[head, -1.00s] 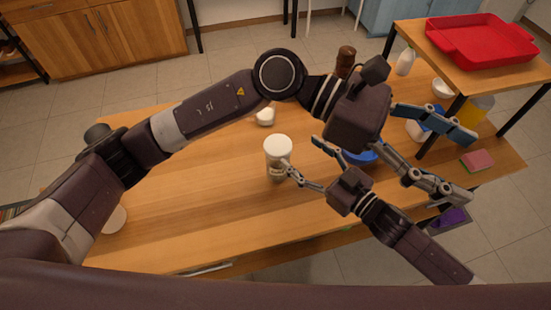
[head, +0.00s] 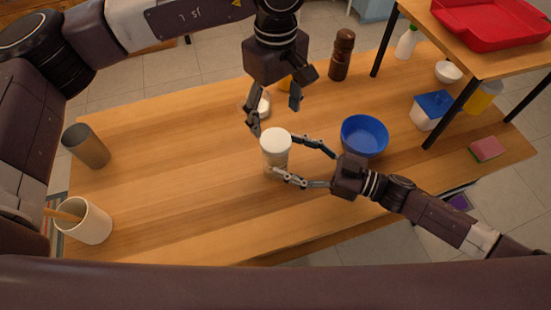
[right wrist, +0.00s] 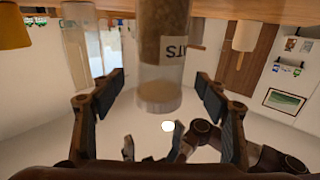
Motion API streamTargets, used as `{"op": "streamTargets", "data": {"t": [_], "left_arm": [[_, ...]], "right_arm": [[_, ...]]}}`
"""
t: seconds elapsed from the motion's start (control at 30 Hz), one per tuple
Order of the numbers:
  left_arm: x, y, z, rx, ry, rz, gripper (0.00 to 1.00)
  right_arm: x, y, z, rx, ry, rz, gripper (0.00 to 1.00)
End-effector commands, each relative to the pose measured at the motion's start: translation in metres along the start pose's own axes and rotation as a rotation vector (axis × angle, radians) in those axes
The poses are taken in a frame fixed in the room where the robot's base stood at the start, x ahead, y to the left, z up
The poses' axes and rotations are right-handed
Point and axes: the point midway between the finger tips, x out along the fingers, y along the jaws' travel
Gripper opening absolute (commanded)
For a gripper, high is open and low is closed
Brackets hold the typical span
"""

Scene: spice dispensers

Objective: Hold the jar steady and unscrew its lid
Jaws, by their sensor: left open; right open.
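The jar (head: 275,163) stands upright on the table with a white lid (head: 276,137) on top. It also shows upside down in the right wrist view (right wrist: 163,40), with part of its label visible. My right gripper (head: 285,157) is open, coming from the right, with one finger on each side of the jar; in the right wrist view gaps remain between jar and fingers. My left gripper (head: 275,116) is open, pointing down above and behind the lid, one finger close to the lid's left edge. It holds nothing.
A blue bowl (head: 364,134) stands right of the jar, near my right gripper. A pepper mill (head: 341,56) is behind. A white bowl-like item (head: 262,104) is partly hidden by my left gripper. A grey cup (head: 87,147) and a crock (head: 86,222) stand left. Much of the table's left is clear.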

Motion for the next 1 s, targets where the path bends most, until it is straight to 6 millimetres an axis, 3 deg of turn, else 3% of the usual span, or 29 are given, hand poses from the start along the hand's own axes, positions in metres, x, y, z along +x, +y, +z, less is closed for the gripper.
{"op": "streamTargets", "data": {"t": [0.1, 0.3, 0.67, 1.0], "left_arm": [[0.0, 0.0, 0.001, 0.0, -0.002, 0.001, 0.66], [0.0, 0.0, 0.001, 0.0, -0.003, 0.001, 0.66], [0.0, 0.0, 0.001, 0.0, -0.004, 0.002, 0.66], [0.0, 0.0, 0.001, 0.0, -0.004, 0.002, 0.66]], "right_arm": [[0.02, 0.0, -0.001, 0.001, 0.002, -0.001, 0.68], [0.039, 0.0, 0.0, 0.001, 0.001, 0.0, 0.68], [0.043, 0.0, 0.0, 0.001, -0.001, 0.001, 0.67], [0.043, 0.0, 0.0, 0.001, -0.001, 0.001, 0.29]]}}
